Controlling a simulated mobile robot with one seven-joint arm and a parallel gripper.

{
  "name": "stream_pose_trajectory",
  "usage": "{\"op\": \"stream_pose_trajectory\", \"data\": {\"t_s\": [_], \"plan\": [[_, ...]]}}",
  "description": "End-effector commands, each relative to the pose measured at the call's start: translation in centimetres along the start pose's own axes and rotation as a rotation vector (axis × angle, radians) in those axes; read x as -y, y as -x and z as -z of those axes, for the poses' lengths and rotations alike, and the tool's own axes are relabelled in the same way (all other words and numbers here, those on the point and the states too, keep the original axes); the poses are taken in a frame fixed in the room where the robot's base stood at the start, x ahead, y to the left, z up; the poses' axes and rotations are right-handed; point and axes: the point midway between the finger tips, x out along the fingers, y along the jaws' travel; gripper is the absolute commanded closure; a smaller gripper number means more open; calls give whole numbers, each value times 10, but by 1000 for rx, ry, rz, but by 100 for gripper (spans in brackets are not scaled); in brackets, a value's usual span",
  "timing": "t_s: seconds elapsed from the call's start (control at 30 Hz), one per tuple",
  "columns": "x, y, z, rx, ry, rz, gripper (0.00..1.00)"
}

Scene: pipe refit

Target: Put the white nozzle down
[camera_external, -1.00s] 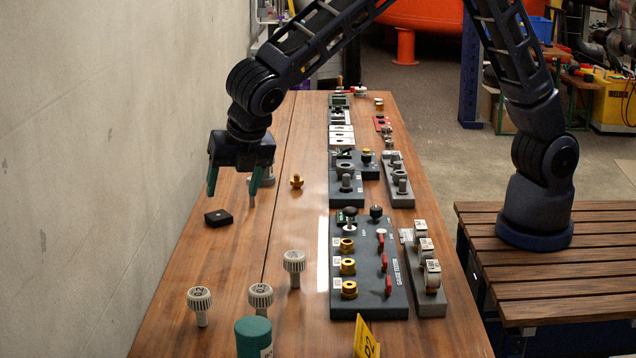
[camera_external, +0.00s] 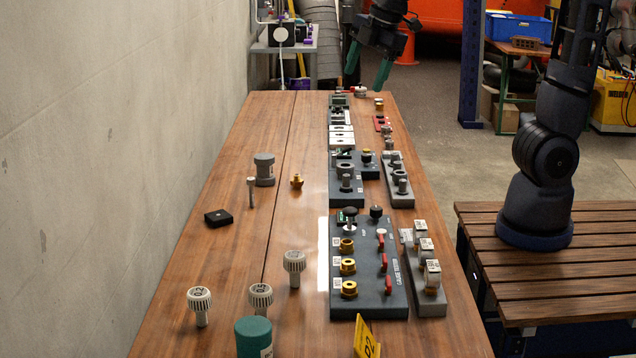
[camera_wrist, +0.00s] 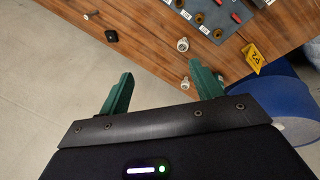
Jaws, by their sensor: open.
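A slim pale piece (camera_external: 252,192), which looks like the white nozzle, stands upright on the left part of the wooden table (camera_external: 225,255), just in front of a grey cylinder (camera_external: 264,168). Several white ribbed-head pieces (camera_external: 199,305) stand nearer the camera; I cannot rule out that one of these is the nozzle meant. My gripper (camera_external: 368,75) is raised at the far end of the table, well away from all of these. In the wrist view its two green fingers (camera_wrist: 161,72) are spread with nothing between them.
A black block (camera_external: 218,218) and a brass fitting (camera_external: 297,182) lie near the slim piece. A dark gauge tester board (camera_external: 370,300) with brass ports and red levers fills the right side. A teal cylinder (camera_external: 254,338) and yellow sign (camera_external: 366,338) stand in front.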

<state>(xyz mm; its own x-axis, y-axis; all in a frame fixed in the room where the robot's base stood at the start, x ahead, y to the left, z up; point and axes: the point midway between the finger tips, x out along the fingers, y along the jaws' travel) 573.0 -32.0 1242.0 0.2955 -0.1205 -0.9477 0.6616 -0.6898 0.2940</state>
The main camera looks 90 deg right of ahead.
Motion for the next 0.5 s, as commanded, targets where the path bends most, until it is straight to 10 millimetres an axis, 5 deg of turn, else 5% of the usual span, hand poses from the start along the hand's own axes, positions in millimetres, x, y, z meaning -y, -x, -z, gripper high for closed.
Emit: {"op": "stream_pose_trajectory", "data": {"t_s": [0.5], "plan": [[69, 36, -134, -104, -598, 43, 35]]}}
